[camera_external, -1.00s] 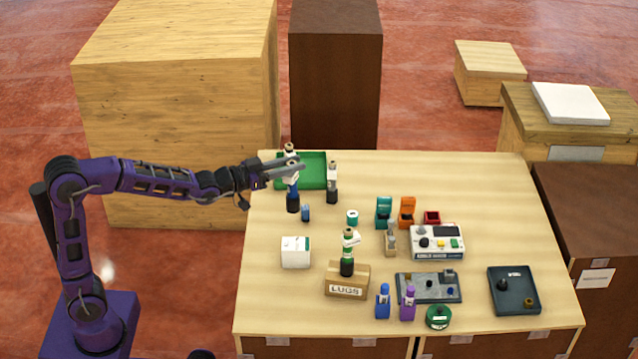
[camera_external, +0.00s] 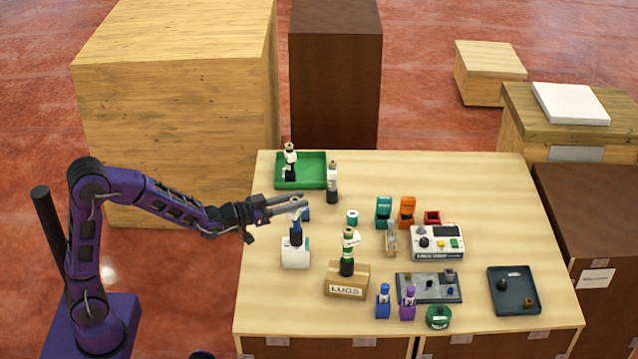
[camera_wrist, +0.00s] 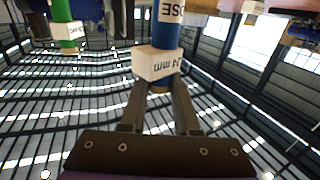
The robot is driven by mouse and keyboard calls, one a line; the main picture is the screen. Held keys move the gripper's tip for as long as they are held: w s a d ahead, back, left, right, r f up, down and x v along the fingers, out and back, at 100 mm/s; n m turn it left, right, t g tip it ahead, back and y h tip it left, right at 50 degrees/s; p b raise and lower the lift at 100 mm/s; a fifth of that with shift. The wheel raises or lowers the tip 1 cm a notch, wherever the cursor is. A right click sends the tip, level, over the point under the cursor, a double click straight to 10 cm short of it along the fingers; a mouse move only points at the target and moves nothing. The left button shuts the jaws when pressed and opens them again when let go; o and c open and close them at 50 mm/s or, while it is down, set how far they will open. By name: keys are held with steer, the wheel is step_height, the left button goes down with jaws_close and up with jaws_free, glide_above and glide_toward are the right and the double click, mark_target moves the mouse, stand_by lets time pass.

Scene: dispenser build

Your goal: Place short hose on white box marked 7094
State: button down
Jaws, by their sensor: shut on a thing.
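My gripper (camera_external: 286,203) is shut on a hose piece (camera_external: 296,224) with a blue band, a black lower end and a white collar. In the wrist view the hose (camera_wrist: 165,38) shows blue with a white collar between the fingers (camera_wrist: 160,92); the collar's print reads upside down, seemingly "24 mm". The hose is upright over the white box (camera_external: 297,258). Its black end overlaps the box's top in the picture; I cannot tell whether it touches. The number on the box is not readable.
A box marked LUGS (camera_external: 347,285) with a green-banded hose (camera_external: 347,250) stands to the front right. The table's front left is clear.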

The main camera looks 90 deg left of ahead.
steer(key=shift+r, duration=0.1)
steer(key=shift+f+b, duration=0.2)
steer(key=shift+b, duration=0.15)
steer(key=c, duration=0.6)
jaws_free()
steer(key=shift+c, duration=0.2)
steer(key=shift+r, duration=0.15)
steer(key=shift+s+r+p, duration=0.1)
steer(key=shift+p, duration=0.35)
steer(key=shift+b+v, duration=0.3)
steer(key=shift+v, duration=2.4)
